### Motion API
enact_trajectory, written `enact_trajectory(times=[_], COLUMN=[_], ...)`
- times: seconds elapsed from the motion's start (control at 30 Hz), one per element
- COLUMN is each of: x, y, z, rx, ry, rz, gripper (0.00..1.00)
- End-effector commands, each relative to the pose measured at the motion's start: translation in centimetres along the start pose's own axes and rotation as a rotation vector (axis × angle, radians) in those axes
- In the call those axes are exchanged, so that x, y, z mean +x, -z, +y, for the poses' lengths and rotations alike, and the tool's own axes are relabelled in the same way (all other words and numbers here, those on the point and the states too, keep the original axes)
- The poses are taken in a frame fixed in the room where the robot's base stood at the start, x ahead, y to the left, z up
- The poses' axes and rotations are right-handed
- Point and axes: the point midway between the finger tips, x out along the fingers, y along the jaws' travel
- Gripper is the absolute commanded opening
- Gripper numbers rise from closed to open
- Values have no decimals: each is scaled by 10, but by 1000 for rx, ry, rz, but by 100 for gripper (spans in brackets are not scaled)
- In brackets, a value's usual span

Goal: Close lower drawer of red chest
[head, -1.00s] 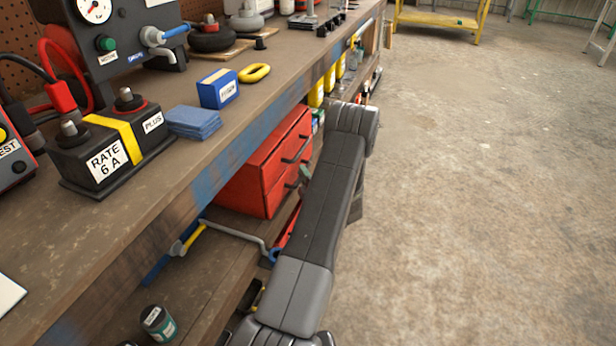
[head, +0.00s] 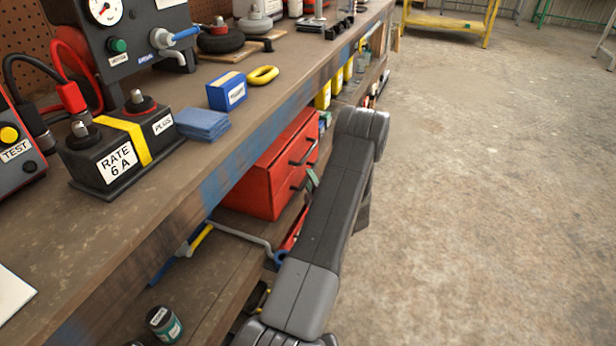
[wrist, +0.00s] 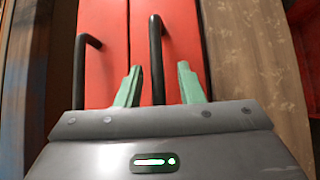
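The red chest (head: 262,186) stands on the shelf under the workbench, with two black handles on its front. In the wrist view the picture is turned, so the upper drawer (wrist: 105,60) is on the left and the lower drawer (wrist: 176,30) is on the right, by the wooden shelf. My gripper (wrist: 159,68) is open in front of the lower drawer, its green fingers apart on either side of the lower handle (wrist: 156,45). I cannot tell whether they touch it. In the head view my arm hides part of the front, and how far the lower drawer stands out is unclear.
The workbench top (head: 120,225) overhangs the chest. On the lower shelf (head: 215,280), a grey-and-blue tool (head: 245,235) lies before the chest and a small jar (head: 164,323) stands nearer. Yellow containers stand beyond. The concrete floor (head: 480,200) on the right is clear.

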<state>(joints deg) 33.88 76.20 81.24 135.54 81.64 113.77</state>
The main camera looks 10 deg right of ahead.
Motion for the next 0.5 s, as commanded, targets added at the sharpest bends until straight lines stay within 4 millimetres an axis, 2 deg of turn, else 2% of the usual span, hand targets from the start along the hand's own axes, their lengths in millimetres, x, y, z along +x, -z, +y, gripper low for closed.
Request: enact_trajectory(times=[0.3, 0.5], x=[-74, -106], y=[-2, -1], z=[3, 2], rx=[1, 0], ry=[-2, -3], rz=[-6, -5], gripper=[34, 34])
